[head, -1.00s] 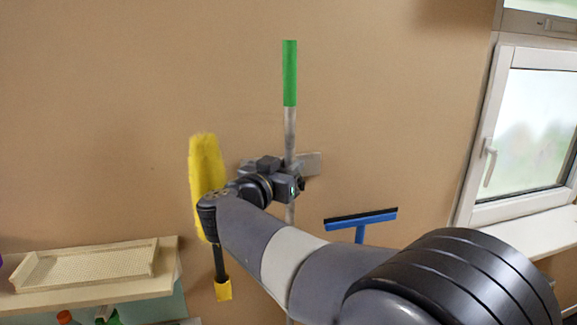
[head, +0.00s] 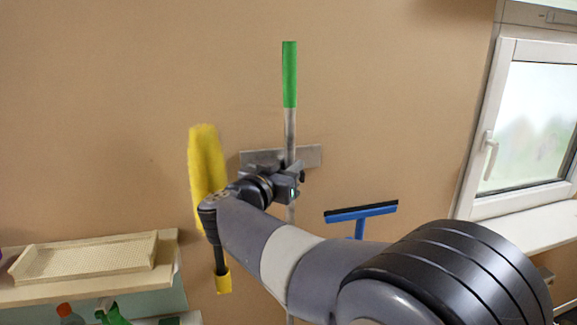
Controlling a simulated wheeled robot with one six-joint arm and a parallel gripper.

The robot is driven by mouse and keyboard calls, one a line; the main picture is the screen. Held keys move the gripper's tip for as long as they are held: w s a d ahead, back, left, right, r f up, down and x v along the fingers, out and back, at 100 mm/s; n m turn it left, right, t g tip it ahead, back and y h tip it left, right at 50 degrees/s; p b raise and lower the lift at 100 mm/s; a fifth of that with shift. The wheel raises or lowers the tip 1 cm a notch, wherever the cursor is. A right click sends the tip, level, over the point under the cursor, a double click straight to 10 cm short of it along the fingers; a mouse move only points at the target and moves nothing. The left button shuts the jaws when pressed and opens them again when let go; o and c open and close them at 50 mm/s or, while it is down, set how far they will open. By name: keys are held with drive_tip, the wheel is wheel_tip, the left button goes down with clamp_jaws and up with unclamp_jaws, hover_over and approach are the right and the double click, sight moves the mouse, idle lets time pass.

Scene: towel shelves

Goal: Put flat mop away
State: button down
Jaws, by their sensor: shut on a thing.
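The flat mop shows as an upright pole with a green grip (head: 289,75) on top and a grey shaft (head: 290,128) below. Its lower end and head are hidden behind my arm or out of view. My gripper (head: 293,176) is shut on the grey shaft, below the green grip. A grey metal wall plate (head: 262,158) lies behind the shaft, just above my gripper. I cannot tell whether the shaft touches the plate.
A yellow duster (head: 207,160) with a black handle is left of my gripper. A blue squeegee (head: 361,213) is right. A shelf with a shallow wooden tray (head: 85,259) and bottles below is at lower left. A window (head: 530,125) is at right. The upper wall is clear.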

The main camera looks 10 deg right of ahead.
drive_tip(key=shift+f+b, duration=0.45)
drive_tip(key=shift+f, duration=0.95)
drive_tip(key=c, duration=1.7)
unclamp_jaws()
drive_tip(key=shift+c, duration=0.2)
drive_tip(key=o, duration=0.6)
drive_tip(key=shift+s+d, duration=0.15)
drive_tip(key=shift+s, duration=0.15)
drive_tip(key=shift+c, duration=0.2)
drive_tip(key=r+b+v, duration=0.2)
drive_tip(key=v, duration=0.8)
drive_tip(key=shift+s+r, duration=0.15)
drive_tip(key=shift+s, duration=0.25)
